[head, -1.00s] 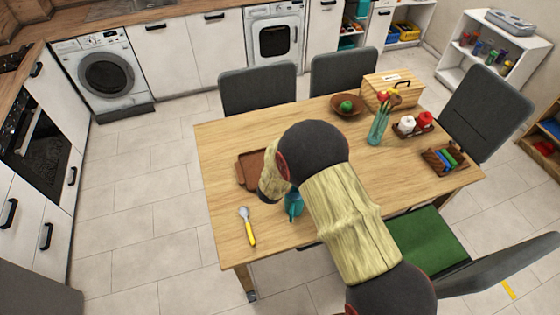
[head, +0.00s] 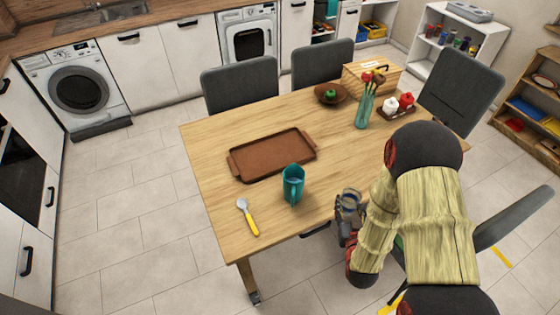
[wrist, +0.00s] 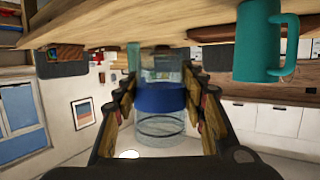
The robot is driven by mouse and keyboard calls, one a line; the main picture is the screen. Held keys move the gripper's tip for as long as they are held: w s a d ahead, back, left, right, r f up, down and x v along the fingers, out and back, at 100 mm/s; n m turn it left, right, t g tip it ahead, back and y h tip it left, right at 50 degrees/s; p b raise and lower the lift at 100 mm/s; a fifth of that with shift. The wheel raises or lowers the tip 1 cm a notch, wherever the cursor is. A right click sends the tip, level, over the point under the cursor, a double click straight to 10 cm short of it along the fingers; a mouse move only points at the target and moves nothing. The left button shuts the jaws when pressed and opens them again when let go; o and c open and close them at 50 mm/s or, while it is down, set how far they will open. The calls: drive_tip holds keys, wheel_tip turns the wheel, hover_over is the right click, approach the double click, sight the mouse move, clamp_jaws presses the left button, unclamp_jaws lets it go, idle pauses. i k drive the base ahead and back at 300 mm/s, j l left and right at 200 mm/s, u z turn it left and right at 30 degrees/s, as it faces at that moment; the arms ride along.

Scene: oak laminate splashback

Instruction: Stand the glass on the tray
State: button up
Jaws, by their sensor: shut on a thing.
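The clear glass (head: 349,197) with a blue band is held in my gripper (head: 345,214) by the table's front edge, right of the teal mug. In the wrist view, the glass (wrist: 161,128) stands between the two fingers of my gripper (wrist: 160,88), which are closed on its sides. The wrist picture is upside down, with the table at its top. The brown tray (head: 270,156) lies flat and empty on the table, left of my gripper and further back. My arm hides the table's right front part.
A teal mug (head: 293,187) stands between the glass and the tray, near the tray's front edge. A spoon (head: 249,217) lies at the front left. A bowl (head: 331,96), a utensil holder (head: 363,110) and a wooden box (head: 372,79) stand further back. The middle of the table is clear.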

sight(253, 162)
drive_tip(key=k+j+u, duration=0.1)
drive_tip(key=j+u, duration=0.35)
drive_tip(key=j, duration=0.85)
drive_tip(key=i+j+u, duration=0.3)
drive_tip(key=i+j, duration=0.25)
drive_tip(key=i, duration=0.15)
